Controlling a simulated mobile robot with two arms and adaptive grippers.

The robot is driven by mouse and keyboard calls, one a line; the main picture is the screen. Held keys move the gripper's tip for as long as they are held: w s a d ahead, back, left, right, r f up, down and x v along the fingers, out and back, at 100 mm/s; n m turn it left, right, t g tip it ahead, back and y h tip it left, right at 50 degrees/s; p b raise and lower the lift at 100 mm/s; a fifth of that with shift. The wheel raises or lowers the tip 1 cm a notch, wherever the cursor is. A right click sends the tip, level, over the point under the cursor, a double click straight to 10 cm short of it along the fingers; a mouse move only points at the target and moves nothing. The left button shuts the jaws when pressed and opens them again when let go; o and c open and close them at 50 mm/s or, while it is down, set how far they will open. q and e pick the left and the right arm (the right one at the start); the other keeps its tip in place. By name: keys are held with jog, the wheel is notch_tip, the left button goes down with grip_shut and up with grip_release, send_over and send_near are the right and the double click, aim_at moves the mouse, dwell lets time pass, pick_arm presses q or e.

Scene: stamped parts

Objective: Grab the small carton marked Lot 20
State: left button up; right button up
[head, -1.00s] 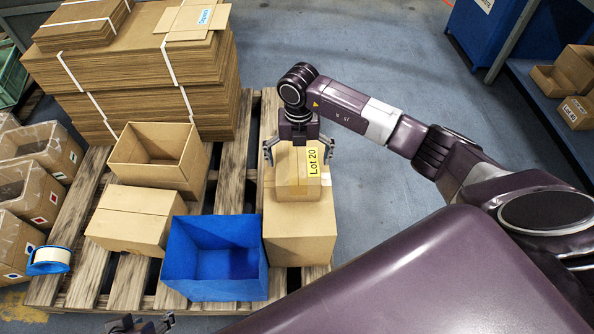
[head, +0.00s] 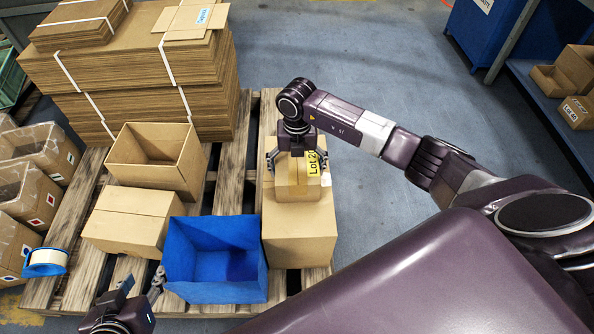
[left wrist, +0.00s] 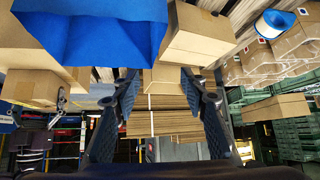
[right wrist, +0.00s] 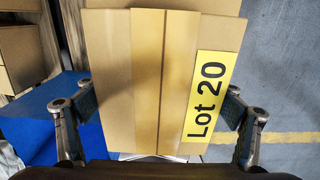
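The small carton with the yellow Lot 20 label (head: 298,190) rests on top of a larger closed carton (head: 300,235) at the pallet's right side. Its taped top and label fill the middle of the right wrist view (right wrist: 148,80). My right gripper (head: 298,160) is directly above it, pointing down, with one finger on each side. The fingers look spread and close beside the carton's walls; firm contact does not show. My left gripper (head: 141,283) is low at the front, beside the blue bin. Its fingers (left wrist: 162,82) stand apart with nothing between them.
The blue bin (head: 185,262) stands left of the large carton. A closed carton (head: 125,225), an open carton (head: 140,178) and strapped flat cardboard (head: 120,70) are also on the pallet. A tape roll (head: 46,262) lies by several open boxes at left.

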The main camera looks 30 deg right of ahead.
jog(key=c, duration=0.6)
jog(key=shift+c, duration=0.2)
